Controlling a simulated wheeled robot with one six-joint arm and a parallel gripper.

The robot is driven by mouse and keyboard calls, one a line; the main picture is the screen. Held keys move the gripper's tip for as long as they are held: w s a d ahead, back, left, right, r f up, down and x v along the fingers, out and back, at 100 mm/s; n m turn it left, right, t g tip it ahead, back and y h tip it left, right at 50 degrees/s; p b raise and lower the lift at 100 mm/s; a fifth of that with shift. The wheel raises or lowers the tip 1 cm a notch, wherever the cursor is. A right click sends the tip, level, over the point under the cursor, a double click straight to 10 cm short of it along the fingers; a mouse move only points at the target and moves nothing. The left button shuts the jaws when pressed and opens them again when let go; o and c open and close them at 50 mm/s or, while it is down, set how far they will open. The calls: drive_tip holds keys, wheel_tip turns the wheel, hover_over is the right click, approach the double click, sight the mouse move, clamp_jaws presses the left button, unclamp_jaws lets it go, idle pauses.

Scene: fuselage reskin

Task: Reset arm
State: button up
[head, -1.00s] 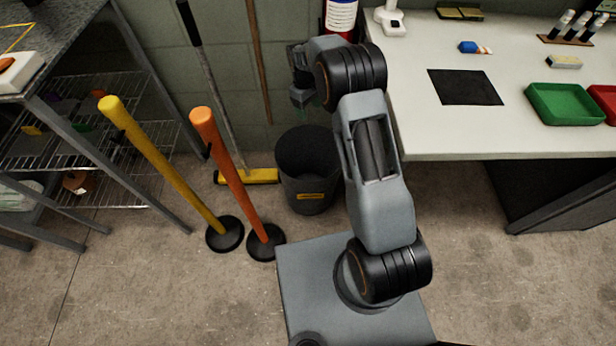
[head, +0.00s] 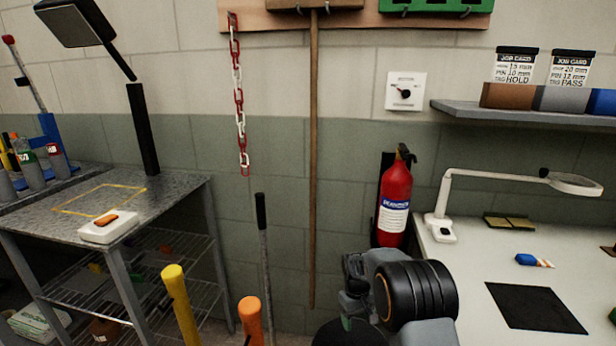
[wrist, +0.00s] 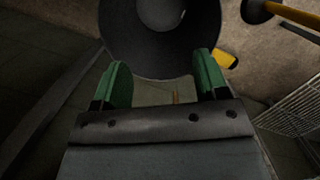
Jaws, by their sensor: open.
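My gripper shows in the wrist view (wrist: 160,85) with its two green fingers spread apart and nothing between them. It points down over the dark bin (wrist: 120,25), whose rim and inside fill the top of that view. In the head view my gripper (head: 350,318) is at the bottom centre, partly hidden by my own arm's wrist joint. The bin (head: 338,336) is just below it there, mostly cut off by the frame.
A yellow post (head: 180,305) and an orange post (head: 250,320) stand left of my arm. A metal shelf table (head: 130,200) is at the left. A white workbench (head: 460,290) is at the right. A red fire extinguisher (head: 394,195) hangs on the wall behind.

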drive_tip(key=s+r+m+t+p, duration=0.1)
drive_tip(key=s+r+p, duration=0.6)
drive_tip(key=r, duration=0.7)
drive_tip(key=s+d+r+m+t+p, duration=0.1)
drive_tip(key=s+r+m+t+p, duration=0.1)
drive_tip(key=s+r+p, duration=0.5)
drive_tip(key=s+r+m+t+p, duration=0.1)
drive_tip(key=s+r+p, duration=0.6)
drive_tip(key=r, duration=1.3)
drive_tip(key=s+t, duration=0.1)
drive_tip(key=s, duration=0.2)
drive_tip(key=shift+d+r+t+y, duration=0.15)
drive_tip(key=shift+r+t+y, duration=0.15)
drive_tip(key=shift+r+y, duration=0.1)
